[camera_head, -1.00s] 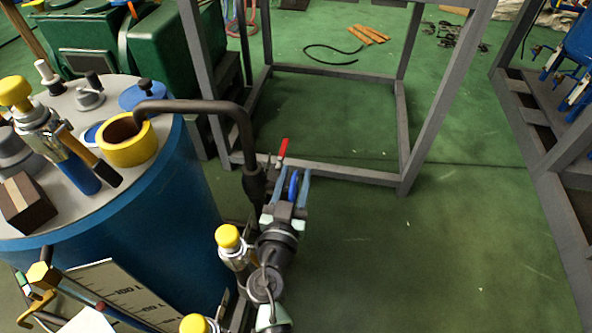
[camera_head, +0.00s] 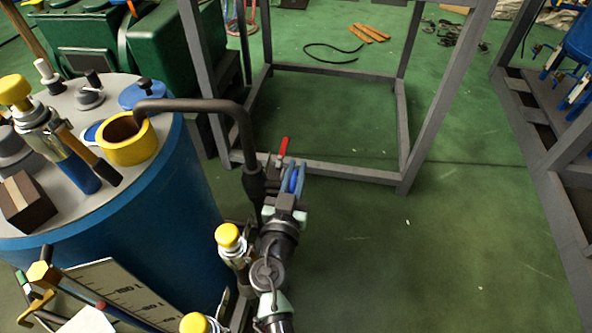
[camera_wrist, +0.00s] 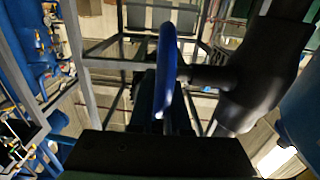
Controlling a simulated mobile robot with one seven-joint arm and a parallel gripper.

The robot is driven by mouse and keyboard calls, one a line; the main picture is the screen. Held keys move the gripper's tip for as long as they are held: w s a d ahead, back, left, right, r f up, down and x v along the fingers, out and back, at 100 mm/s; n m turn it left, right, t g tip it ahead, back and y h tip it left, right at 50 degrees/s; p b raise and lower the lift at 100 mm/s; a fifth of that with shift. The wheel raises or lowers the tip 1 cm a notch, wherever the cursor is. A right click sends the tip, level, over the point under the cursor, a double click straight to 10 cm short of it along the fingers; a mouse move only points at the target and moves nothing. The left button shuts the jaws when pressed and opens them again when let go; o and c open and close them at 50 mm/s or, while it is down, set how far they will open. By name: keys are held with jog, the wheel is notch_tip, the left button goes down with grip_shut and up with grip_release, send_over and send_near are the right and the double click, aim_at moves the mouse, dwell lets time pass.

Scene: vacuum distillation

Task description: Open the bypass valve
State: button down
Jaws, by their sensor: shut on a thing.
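The bypass valve's blue handwheel (camera_head: 294,181) is seen nearly edge-on in the head view, at the lower end of the dark bent pipe. It also shows in the wrist view (camera_wrist: 165,65) as an upright blue rim, with a dark stem running right to a thick dark pipe body. The fingers hide part of the wheel. How far the valve is turned cannot be told.
A red lever (camera_head: 283,147) stands just beyond the wheel. The dark bent pipe (camera_head: 205,105) runs left to a blue tank (camera_head: 180,235) with several fittings on top. A grey metal frame (camera_head: 335,75) stands behind. Green floor is clear to the right.

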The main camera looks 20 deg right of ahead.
jog(key=shift+f+b, duration=0.2)
jog(key=shift+b, duration=0.45)
jog(key=b, duration=0.2)
jog(key=shift+f+b, duration=0.1)
jog(key=shift+b, duration=0.25)
jog(key=shift+a+t+h+b, duration=0.1)
jog(key=shift+t+h+b, duration=0.25)
jog(key=shift+b, duration=0.25)
jog(key=b, duration=0.4)
jog(key=t+h+b, duration=0.1)
jog(key=b, duration=0.3)
jog(key=shift+s+a+r+t+b, duration=0.15)
jog(key=shift+r+t+b, duration=0.1)
jog(key=shift+r+b, duration=0.1)
jog(key=shift+s+r+b, duration=0.1)
jog(key=shift+r+b, duration=0.2)
jog(key=shift+b, duration=0.75)
jog(key=c, duration=0.9)
grip_release()
jog(key=shift+s+f, duration=0.1)
jog(key=shift+f, duration=0.1)
